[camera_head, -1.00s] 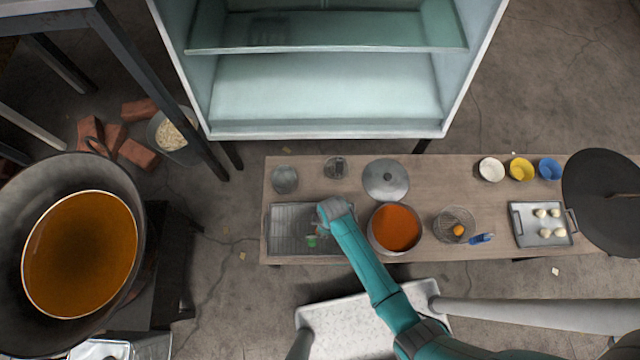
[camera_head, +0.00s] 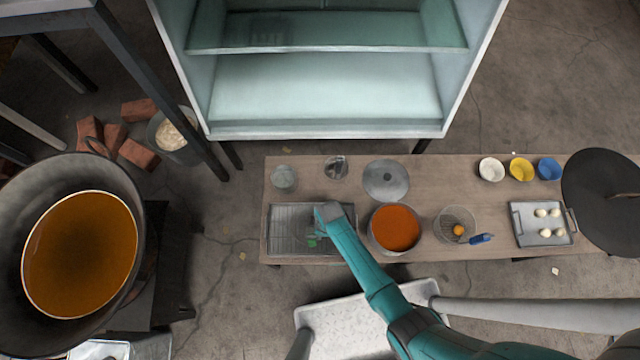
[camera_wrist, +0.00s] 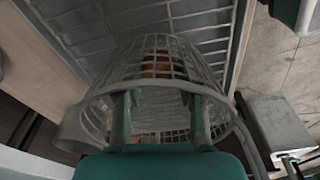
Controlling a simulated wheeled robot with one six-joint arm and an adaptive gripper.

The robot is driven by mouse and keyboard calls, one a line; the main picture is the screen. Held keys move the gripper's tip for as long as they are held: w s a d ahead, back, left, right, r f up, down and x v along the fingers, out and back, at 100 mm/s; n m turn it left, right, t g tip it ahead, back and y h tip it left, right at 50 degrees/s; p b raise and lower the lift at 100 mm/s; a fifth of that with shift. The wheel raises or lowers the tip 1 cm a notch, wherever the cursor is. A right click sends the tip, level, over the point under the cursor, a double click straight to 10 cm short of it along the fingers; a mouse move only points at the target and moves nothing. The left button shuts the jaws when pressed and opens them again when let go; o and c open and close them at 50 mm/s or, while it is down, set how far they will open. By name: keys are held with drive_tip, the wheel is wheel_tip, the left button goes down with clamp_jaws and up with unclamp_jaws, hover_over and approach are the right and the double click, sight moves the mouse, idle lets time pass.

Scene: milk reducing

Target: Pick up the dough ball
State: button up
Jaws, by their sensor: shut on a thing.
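Several pale dough balls (camera_head: 541,213) lie on a metal tray (camera_head: 517,226) at the right end of the bench, well apart from my gripper. My gripper (camera_head: 314,238) is over the wire rack (camera_head: 283,240) at the bench's left end. In the wrist view, my gripper (camera_wrist: 161,108) is shut on a wire basket (camera_wrist: 150,50), with its fingers at the basket's near rim. Orange-brown pieces (camera_wrist: 157,66) show through the wires. I cannot tell whether they are inside or beneath the basket. The exact grip is partly hidden.
A pot of orange liquid (camera_head: 396,228), a glass bowl with an orange item (camera_head: 455,224) and a blue-handled tool (camera_head: 482,239) lie between my gripper and the tray. A lid (camera_head: 386,180) and small bowls (camera_head: 521,169) stand behind. A dark round pan (camera_head: 605,215) overlaps the bench's right end.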

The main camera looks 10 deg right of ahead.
wheel_tip(320, 180, up, 10)
idle(0.8)
